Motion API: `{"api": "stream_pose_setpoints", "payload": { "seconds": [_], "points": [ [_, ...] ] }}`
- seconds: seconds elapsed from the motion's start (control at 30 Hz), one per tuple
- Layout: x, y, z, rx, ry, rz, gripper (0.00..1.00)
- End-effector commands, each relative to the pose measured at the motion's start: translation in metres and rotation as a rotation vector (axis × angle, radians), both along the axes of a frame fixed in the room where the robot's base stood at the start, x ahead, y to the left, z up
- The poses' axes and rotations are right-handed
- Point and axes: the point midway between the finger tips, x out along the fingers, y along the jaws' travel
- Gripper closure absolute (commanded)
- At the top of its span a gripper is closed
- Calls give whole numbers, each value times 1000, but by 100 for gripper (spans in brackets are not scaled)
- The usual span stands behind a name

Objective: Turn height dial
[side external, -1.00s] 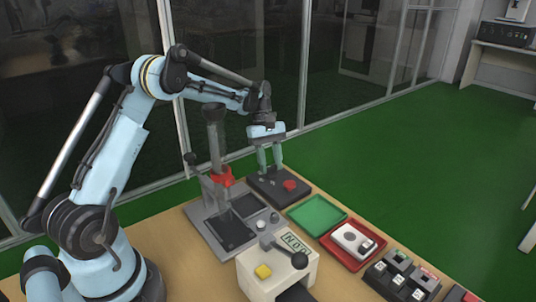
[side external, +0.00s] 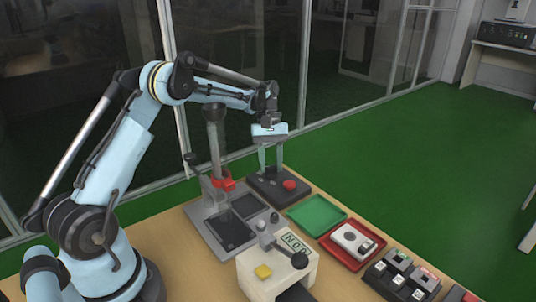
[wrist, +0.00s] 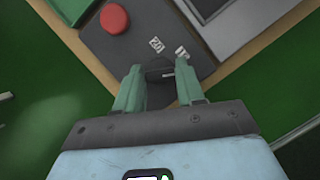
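A dark control box (side external: 272,193) sits at the back of the table, with a red button (side external: 289,185) on its top. In the wrist view the box top (wrist: 112,48) carries the red button (wrist: 114,18), small white labels and a round black dial (wrist: 159,69). My gripper (side external: 271,170) points down over the box. Its fingers are apart, one on each side of the dial, as the wrist view of the gripper (wrist: 158,77) shows. I cannot tell whether they touch the dial. The dial is hidden between the fingers in the side view.
A grey fixture (side external: 207,231) with a tall post and red part stands left of the box. A green tray (side external: 318,214) and a red tray (side external: 345,258) with a white device lie to the right. A beige box (side external: 284,276) with a ball lever stands in front.

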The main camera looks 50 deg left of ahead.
Motion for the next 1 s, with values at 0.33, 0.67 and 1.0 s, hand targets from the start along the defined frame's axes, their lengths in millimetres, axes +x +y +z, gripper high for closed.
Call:
{"api": "stream_pose_setpoints", "payload": {
  "seconds": [0.33, 0.67, 1.0],
  "points": [
    [0, 1, 0, 2, -1, 2, 36],
    [4, 6, 16, 2, -1, 3, 36],
    [14, 25, 67, 2, 0, 4, 36]
  ]
}}
